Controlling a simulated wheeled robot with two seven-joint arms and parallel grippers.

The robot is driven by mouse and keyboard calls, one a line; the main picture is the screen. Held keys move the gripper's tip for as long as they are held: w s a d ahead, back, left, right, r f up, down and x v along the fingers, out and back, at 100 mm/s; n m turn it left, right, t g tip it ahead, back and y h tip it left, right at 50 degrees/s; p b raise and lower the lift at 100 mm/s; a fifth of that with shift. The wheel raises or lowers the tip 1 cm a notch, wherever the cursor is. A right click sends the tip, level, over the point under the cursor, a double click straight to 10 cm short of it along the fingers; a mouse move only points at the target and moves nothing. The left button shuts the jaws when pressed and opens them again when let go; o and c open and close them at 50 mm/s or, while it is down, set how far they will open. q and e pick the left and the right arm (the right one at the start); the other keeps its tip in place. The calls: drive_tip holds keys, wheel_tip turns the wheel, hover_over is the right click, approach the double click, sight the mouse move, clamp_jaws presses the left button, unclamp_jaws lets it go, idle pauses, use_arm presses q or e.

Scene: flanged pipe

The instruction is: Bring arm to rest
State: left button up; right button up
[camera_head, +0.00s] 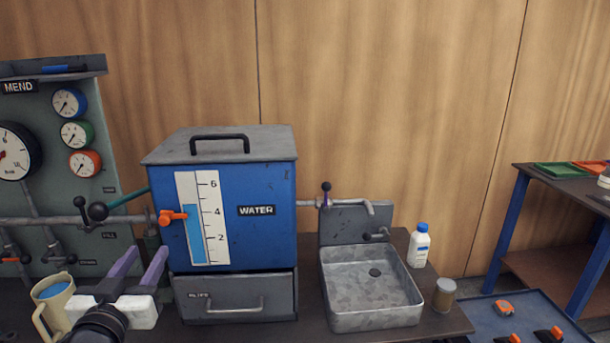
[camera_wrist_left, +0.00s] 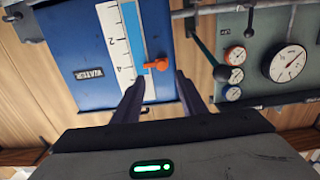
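My left gripper (camera_head: 140,268) is in the lower left of the head view, in front of the blue water tank (camera_head: 262,238). Its two purple fingers are apart with nothing visible between them. In the left wrist view the open fingers (camera_wrist_left: 158,97) point toward the tank's gauge and its orange marker (camera_wrist_left: 156,64); the wrist picture is turned over. The orange marker (camera_head: 172,216) also shows in the head view, beyond the fingertips. My right gripper is in neither view.
A cream jug (camera_head: 54,306) with blue contents stands close left of my left gripper. A pipe with a black-knobbed lever (camera_head: 97,211) runs to the tank. A metal sink (camera_head: 375,311), white bottle (camera_head: 419,247) and small jar (camera_head: 444,295) are to the right. A gauge panel (camera_head: 100,190) stands at left.

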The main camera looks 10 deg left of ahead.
use_arm(q)
drive_tip(key=s+d+f+m+g+h, duration=0.1)
drive_tip(key=s+d+f+g, duration=0.2)
drive_tip(key=f, duration=0.5)
drive_tip(key=s+d+f+m+h, duration=0.15)
drive_tip(key=s+d+f, duration=0.25)
drive_tip(key=f, duration=0.4)
drive_tip(key=s+d+f+m+g+h, duration=0.1)
drive_tip(key=s+d+f+g+h, duration=0.2)
drive_tip(key=f, duration=0.5)
drive_tip(key=s+d+f+g, duration=0.1)
drive_tip(key=s+d+f, duration=0.4)
drive_tip(key=s+f, duration=0.1)
drive_tip(key=s+d+f+m+g, duration=0.1)
drive_tip(key=s+d+f+g, duration=0.1)
drive_tip(key=s+d+f, duration=0.4)
drive_tip(key=s+h, duration=0.1)
drive_tip(key=s, duration=0.2)
drive_tip(key=shift+s+f, duration=0.15)
drive_tip(key=shift+f, duration=0.05)
